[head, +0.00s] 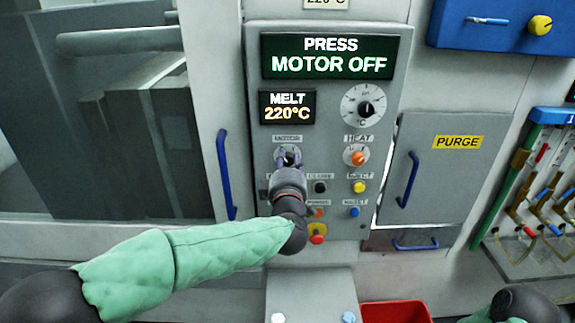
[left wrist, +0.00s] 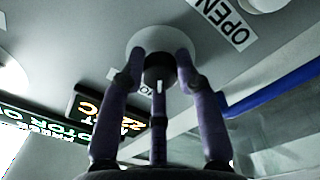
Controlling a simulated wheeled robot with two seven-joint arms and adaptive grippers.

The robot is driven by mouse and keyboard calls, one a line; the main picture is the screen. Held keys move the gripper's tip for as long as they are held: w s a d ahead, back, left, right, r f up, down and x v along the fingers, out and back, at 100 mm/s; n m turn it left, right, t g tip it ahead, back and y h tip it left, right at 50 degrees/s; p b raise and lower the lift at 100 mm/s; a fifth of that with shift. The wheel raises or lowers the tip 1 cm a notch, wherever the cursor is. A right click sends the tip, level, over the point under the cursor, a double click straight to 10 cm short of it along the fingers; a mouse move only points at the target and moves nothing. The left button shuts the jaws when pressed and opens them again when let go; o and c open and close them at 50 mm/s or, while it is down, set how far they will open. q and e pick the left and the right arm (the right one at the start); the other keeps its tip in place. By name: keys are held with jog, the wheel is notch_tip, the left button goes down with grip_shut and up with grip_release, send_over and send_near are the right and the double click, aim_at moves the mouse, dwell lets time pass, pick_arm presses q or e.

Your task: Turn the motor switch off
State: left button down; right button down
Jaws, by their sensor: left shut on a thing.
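The motor switch (head: 288,149) is a knob on a pale round plate, below a small label in the upper left of the grey control panel's controls. My left gripper (head: 287,160) reaches it from the front and covers most of it in the head view. In the left wrist view the dark knob (left wrist: 159,68) with a white pointer mark sits between the fingers of my left gripper (left wrist: 158,78), which are shut on it. The panel's display (head: 329,56) reads "PRESS MOTOR OFF". My right gripper is not in view.
A melt display (head: 287,107) reads 220°C. Beside the switch are a heat knob (head: 356,155), a temperature dial (head: 363,105) and several coloured buttons, some hidden by my arm. Blue door handles (head: 226,175) flank the panel. A red bin (head: 396,312) stands below.

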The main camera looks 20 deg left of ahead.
pick_arm(q)
jog(key=c, duration=0.9)
grip_release()
jog(key=v, duration=1.2)
jog(key=shift+f, duration=0.2)
